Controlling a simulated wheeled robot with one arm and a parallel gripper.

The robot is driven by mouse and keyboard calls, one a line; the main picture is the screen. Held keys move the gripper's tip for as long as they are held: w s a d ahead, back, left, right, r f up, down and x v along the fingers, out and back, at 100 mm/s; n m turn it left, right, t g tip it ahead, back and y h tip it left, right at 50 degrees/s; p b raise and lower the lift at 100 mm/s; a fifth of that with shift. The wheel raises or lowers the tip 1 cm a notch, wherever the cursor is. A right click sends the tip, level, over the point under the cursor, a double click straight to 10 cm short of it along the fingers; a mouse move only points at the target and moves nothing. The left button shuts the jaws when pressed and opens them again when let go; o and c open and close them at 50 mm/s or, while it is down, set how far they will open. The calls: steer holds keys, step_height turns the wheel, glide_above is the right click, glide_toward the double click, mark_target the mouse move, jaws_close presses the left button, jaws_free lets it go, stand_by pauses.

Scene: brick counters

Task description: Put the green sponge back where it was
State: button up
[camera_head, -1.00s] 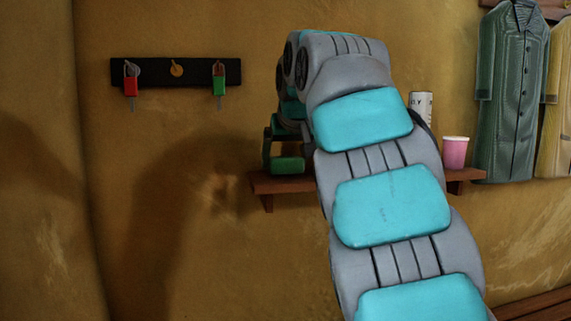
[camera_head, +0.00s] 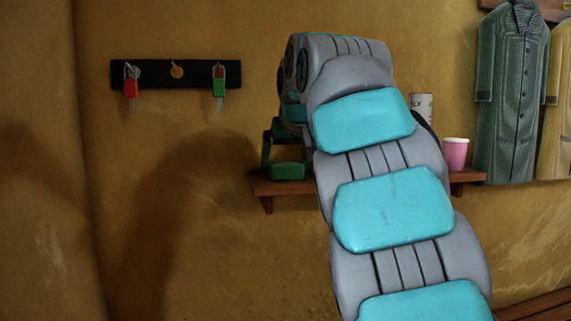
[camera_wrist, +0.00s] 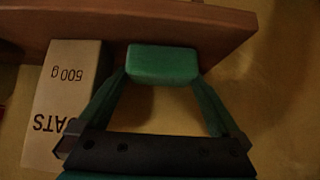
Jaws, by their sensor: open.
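The green sponge (camera_head: 288,171) sits on the left part of the wooden wall shelf (camera_head: 290,187). It also shows in the wrist view (camera_wrist: 162,65), at the top middle against the shelf (camera_wrist: 215,28). My gripper (camera_wrist: 160,78) is open, with one finger on each side of the sponge. The fingertips are very close to the sponge's sides; I cannot tell whether they touch it. In the head view my gripper (camera_head: 276,150) is partly hidden by my arm, which also covers the middle of the shelf.
An oats box (camera_wrist: 66,105) stands beside my left finger in the wrist view. A pink cup (camera_head: 455,154) is at the shelf's right end, and a pale printed container (camera_head: 422,107) shows behind my arm. A key rack (camera_head: 175,74) hangs left; coats (camera_head: 508,95) hang right.

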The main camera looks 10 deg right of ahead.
steer(key=p+v, duration=0.1)
steer(key=v, duration=1)
steer(key=shift+s+r, duration=0.15)
steer(key=s+d+f+m+g, duration=0.1)
steer(key=s+f+g, duration=0.35)
steer(key=f, duration=0.75)
steer(key=s+f+m+g, duration=0.1)
steer(key=s+f, duration=0.6)
steer(key=f, duration=0.6)
steer(key=s+f+n+g, duration=0.2)
steer(key=s+f+g, duration=0.3)
steer(key=s+f, duration=1.8)
steer(key=shift+s+a, duration=0.35)
steer(key=shift+a, duration=0.05)
